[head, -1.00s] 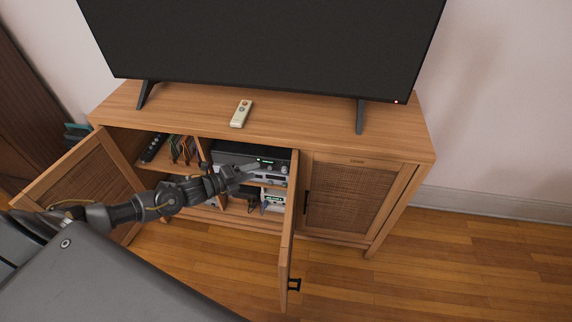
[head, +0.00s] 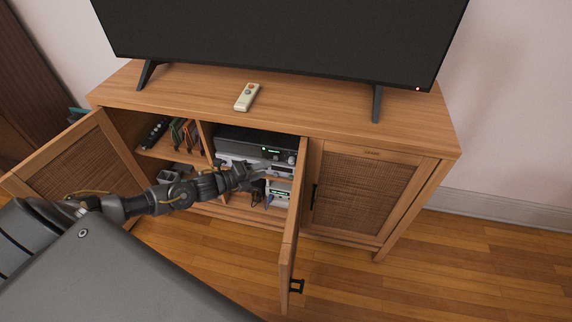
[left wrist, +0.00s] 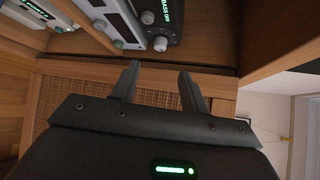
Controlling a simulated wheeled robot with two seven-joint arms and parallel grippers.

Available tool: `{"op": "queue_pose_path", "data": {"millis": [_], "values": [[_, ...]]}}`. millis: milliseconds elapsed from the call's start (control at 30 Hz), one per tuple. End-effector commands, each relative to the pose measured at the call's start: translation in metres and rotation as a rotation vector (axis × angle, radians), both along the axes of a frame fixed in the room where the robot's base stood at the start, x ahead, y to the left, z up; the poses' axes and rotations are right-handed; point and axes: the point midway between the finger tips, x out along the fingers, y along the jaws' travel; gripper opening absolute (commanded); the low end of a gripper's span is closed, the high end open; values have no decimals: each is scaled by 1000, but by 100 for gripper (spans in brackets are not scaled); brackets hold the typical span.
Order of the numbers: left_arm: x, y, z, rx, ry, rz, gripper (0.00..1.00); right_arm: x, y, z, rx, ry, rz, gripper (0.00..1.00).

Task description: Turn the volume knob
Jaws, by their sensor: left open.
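A black receiver (head: 236,138) with a green display sits on the upper shelf of the open cabinet (head: 208,184). I cannot read which is the volume knob. My left gripper (head: 263,168) is in front of the shelf, just below the receiver's display. Its two fingers (left wrist: 160,80) are apart and empty, short of the knobs. My right gripper is not in view.
A silver unit (left wrist: 112,18) with knobs is under the receiver. The open right door (head: 291,225) stands close beside my gripper; the open left door (head: 75,165) is by my arm. A TV (head: 280,40) and remote (head: 246,97) are on top.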

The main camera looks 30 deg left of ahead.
Motion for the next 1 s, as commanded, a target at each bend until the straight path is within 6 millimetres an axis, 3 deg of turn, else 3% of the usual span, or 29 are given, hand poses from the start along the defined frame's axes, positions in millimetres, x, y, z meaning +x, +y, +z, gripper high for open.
{"op": "queue_pose_path", "data": {"millis": [500,700,1000], "values": [[74,-40,-21,-1,-2,0,45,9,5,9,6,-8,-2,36],[86,-47,-24,0,0,1,45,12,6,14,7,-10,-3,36],[87,-48,-25,0,0,0,45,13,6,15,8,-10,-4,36]]}}
